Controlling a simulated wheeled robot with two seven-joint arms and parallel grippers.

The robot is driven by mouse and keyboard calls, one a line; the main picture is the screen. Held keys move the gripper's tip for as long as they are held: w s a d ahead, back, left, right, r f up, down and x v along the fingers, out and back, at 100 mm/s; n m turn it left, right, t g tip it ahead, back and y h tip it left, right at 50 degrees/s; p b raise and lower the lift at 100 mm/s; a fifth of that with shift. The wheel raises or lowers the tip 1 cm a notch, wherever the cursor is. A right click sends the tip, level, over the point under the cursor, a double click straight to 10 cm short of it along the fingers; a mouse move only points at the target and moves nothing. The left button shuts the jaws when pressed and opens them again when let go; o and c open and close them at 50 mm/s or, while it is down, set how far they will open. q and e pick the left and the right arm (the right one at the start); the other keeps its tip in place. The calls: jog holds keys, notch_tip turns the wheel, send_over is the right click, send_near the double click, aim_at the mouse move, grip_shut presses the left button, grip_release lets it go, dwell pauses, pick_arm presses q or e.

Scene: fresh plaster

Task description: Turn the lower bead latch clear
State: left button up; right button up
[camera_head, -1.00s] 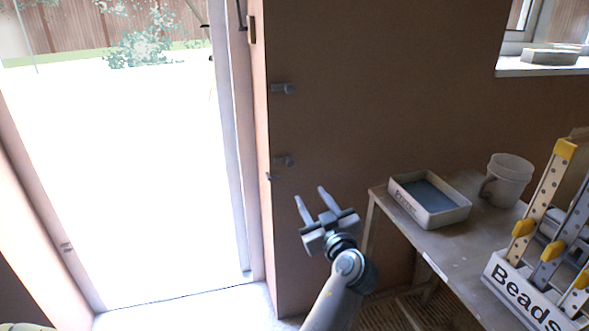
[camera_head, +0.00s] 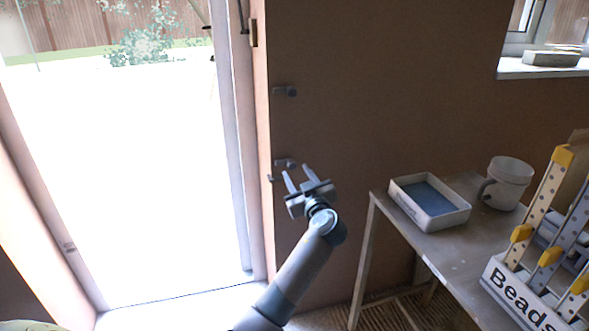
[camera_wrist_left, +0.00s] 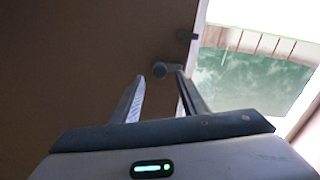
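The lower bead latch (camera_head: 285,162) is a small grey turn-piece on the brown wall beside the doorway, lying roughly sideways. The upper bead latch (camera_head: 285,91) is on the same wall above it. My left gripper (camera_head: 297,170) is open and empty, its fingertips just below and right of the lower latch in the head view. In the left wrist view, a round latch knob (camera_wrist_left: 160,70) shows between and just beyond the two spread fingertips (camera_wrist_left: 160,78); I cannot tell whether they touch it. The other latch (camera_wrist_left: 187,35) is farther off. My right gripper is not in view.
A bright open doorway (camera_head: 130,180) is left of the latches. On the right, a work table (camera_head: 450,245) holds a shallow tray (camera_head: 402,199), a white bucket (camera_head: 511,172) and a "Beads" box (camera_head: 512,293) with yellow-tipped strips. The wall right of the latches is clear.

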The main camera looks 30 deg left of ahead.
aim_at(293, 167)
pick_arm(q)
jog(key=shift+x, duration=1.15)
jog(key=shift+w+a, duration=0.3)
jog(key=shift+a, duration=0.05)
grip_shut()
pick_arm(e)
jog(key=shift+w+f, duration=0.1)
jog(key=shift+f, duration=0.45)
